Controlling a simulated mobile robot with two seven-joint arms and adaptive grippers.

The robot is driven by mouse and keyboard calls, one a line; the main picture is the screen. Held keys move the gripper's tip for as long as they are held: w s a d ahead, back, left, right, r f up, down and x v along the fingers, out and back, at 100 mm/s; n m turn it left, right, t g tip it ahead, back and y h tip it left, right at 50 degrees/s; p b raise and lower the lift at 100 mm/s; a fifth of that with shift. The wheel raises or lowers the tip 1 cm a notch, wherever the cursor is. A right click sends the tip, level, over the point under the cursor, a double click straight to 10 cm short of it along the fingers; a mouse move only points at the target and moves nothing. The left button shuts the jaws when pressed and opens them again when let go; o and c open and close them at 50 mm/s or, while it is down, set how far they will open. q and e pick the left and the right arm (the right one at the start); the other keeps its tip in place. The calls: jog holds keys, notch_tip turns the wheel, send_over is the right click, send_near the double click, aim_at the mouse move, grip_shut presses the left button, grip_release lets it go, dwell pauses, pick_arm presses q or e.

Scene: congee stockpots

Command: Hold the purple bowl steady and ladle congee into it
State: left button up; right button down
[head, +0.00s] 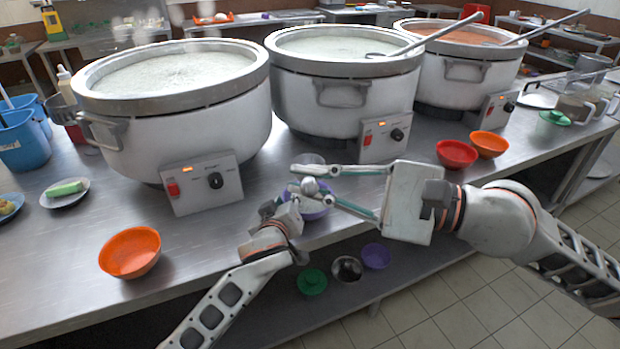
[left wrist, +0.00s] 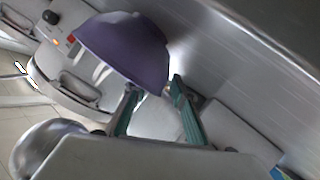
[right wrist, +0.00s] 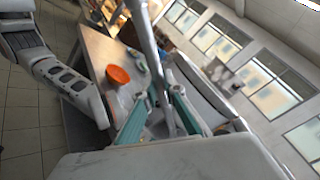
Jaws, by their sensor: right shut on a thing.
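The purple bowl (head: 318,212) is over the table's front edge, partly hidden by both grippers. In the left wrist view the purple bowl (left wrist: 128,45) appears large, just past the fingertips. My left gripper (head: 292,203) has its fingers (left wrist: 155,90) apart at the bowl's edge; I cannot tell whether they touch it. My right gripper (head: 303,180) is above the bowl and shut on a metal ladle, whose handle (right wrist: 150,45) runs between the fingers. Its scoop is hard to make out. Congee (head: 175,72) fills the left pot, and pale congee (head: 340,46) fills the middle pot.
An orange bowl (head: 130,252) sits on the table at left. A red bowl (head: 456,154) and another orange bowl (head: 489,145) stand at right. Green and purple bowls (head: 376,256) lie on the lower shelf.

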pick_arm(q)
jog(key=v, duration=1.1)
jog(key=shift+s, duration=0.35)
jog(key=shift+s+a+r, duration=0.1)
